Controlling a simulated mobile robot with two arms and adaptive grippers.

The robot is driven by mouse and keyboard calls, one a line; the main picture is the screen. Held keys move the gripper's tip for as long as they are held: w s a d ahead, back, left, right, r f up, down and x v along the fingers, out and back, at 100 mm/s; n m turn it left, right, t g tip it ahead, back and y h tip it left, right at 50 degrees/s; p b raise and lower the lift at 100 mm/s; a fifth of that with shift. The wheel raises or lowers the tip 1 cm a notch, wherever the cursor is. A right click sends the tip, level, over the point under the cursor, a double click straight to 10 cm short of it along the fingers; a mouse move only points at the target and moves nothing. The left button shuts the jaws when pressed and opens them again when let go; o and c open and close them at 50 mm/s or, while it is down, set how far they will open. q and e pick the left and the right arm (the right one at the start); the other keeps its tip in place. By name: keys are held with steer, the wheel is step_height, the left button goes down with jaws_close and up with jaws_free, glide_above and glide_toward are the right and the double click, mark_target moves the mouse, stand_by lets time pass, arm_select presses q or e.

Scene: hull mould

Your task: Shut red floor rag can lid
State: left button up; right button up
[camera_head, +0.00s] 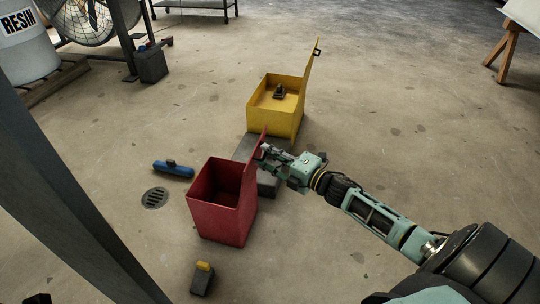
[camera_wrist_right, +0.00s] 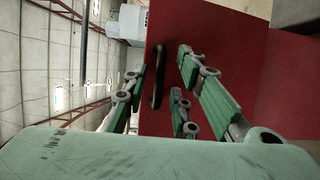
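The red rag can (camera_head: 222,210) stands on the floor, open at the top with a dark inside. Its red lid (camera_head: 251,160) stands raised along the can's right side. My right gripper (camera_head: 264,151) is at the upper part of the lid, on its right. In the right wrist view the red lid (camera_wrist_right: 225,45) fills the middle and right. A dark bar handle (camera_wrist_right: 158,88) on it shows between the spread green fingers of my right gripper (camera_wrist_right: 155,92). The fingers are open; whether they touch the handle I cannot tell.
A yellow can (camera_head: 275,122) with its lid up stands behind, a dark object inside. A grey block (camera_head: 267,186) lies beside the red can. A blue tool (camera_head: 173,169), a floor drain (camera_head: 155,198) and a small dark-and-yellow item (camera_head: 202,279) are nearby.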

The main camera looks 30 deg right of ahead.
jaws_close()
stand_by(0.3)
